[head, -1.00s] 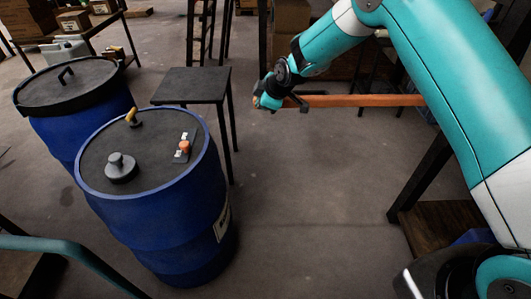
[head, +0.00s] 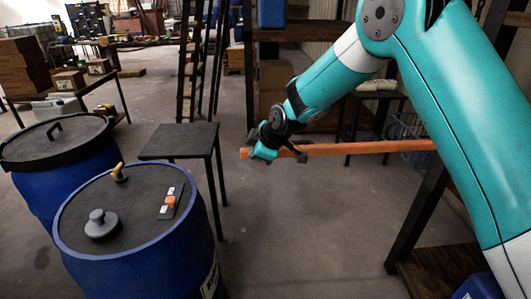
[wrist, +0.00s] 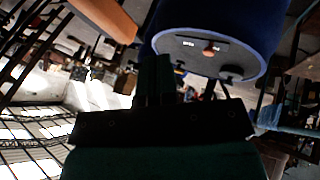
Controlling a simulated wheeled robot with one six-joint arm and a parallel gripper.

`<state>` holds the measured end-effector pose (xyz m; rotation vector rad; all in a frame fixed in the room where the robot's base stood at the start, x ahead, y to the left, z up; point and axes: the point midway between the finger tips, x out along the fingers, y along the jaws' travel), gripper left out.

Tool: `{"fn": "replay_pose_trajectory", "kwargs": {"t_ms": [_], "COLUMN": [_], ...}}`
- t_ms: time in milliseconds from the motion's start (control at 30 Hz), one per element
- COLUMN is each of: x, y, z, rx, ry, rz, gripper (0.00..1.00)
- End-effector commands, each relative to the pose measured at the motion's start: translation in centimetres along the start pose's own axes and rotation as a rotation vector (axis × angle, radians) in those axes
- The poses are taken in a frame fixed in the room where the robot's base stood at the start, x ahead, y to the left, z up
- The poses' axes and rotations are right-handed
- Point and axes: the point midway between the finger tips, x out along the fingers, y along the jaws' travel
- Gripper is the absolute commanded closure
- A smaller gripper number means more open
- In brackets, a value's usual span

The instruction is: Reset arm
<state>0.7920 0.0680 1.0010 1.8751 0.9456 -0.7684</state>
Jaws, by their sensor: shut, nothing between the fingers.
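My teal arm reaches down from the upper right in the head view. My gripper (head: 300,155) is at its end, in front of a long orange bar, clear of the vats. In the wrist view its dark fingers (wrist: 153,75) are together with nothing between them. In the wrist view the vat (wrist: 215,25) appears upside down beyond the fingers.
The orange bar (head: 370,147) runs level behind my wrist. A second blue vat (head: 75,180) with a black lid stands left. A small black table (head: 180,141) stands behind the near vat. A dark ladder (head: 190,70) is further back. Floor right of the near vat is clear.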

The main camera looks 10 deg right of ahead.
Motion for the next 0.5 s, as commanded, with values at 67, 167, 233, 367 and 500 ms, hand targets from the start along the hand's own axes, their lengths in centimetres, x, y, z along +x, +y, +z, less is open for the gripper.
{"fn": "replay_pose_trajectory", "kwargs": {"t_ms": [67,167,233,367,500], "x": [-1.6,-3.2,-4.0,-5.4,-9.7], "y": [-0.1,-0.1,-0.1,-0.3,-3.0], "z": [-0.1,-0.1,-0.1,-0.2,-1.3], "rx": [-0.002,-0.003,-0.002,0.011,0.121], "ry": [0.002,0.002,0.001,0.002,0.001], "rz": [0.002,0.002,0.0,-0.008,-0.078], "gripper": [1.0,1.0,1.0,1.0,1.0]}}
